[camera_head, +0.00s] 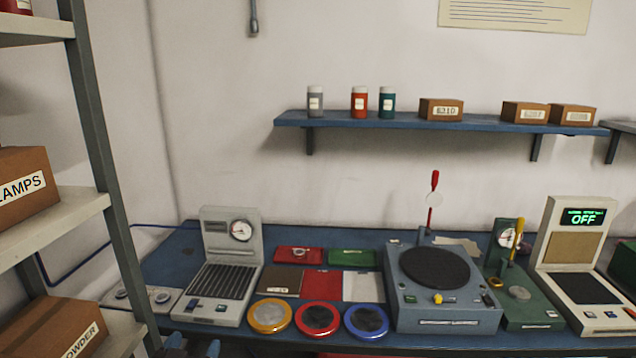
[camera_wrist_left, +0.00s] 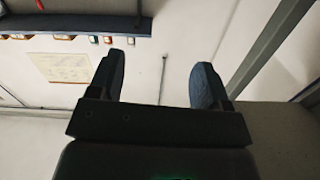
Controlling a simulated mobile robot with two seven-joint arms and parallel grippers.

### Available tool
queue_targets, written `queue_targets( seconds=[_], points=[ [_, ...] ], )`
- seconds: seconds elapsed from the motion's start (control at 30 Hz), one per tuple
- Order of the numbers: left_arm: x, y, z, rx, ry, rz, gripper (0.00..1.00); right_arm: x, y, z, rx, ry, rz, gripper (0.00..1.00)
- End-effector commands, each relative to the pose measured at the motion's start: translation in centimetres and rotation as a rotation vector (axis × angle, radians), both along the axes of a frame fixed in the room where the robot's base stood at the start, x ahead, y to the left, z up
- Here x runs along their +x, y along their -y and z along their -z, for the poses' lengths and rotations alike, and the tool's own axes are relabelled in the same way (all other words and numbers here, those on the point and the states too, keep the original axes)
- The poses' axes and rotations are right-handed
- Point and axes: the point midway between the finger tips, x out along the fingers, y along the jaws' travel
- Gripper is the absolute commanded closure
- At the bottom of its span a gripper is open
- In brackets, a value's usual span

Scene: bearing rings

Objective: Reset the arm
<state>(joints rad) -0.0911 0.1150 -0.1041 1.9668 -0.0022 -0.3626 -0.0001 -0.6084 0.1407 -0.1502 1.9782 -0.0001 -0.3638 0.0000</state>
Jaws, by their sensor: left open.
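My left gripper (camera_head: 193,349) just shows at the bottom edge of the head view, left of centre, in front of the bench's front edge. Only its dark blue fingertips are visible there. In the left wrist view the two fingers (camera_wrist_left: 157,82) stand wide apart with nothing between them. Behind them is the pale wall, seen upside down. My right gripper is in neither view.
A blue bench (camera_head: 185,245) carries a grey gauge unit (camera_head: 230,262), several coloured ring dishes, a turntable machine (camera_head: 440,285) and a green press (camera_head: 525,300). A shelving rack (camera_head: 95,120) with boxes stands close at left. A wall shelf (camera_head: 420,122) hangs above.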

Motion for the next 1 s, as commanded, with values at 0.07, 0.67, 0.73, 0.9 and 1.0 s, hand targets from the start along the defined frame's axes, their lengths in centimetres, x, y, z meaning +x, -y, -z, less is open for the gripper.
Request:
queue_targets(
  seconds=[0.07, 0.67, 0.73, 0.9, 1.0],
  points=[
    [-3.1, -0.6, 3.9, 0.000, -0.079, -0.009, 0.29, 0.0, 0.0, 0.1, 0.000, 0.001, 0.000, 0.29],
    [-21.8, -4.2, 19.4, 0.007, -0.484, -0.097, 0.29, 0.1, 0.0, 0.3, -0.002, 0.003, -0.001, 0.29],
    [-22.1, -4.2, 19.5, 0.006, -0.489, -0.099, 0.29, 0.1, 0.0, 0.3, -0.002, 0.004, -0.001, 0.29],
    [-22.1, -4.2, 19.5, 0.007, -0.489, -0.099, 0.30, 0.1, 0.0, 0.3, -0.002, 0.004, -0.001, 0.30],
    [-22.1, -4.2, 19.5, 0.007, -0.489, -0.099, 0.45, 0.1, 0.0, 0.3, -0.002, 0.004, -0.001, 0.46]
  ],
)
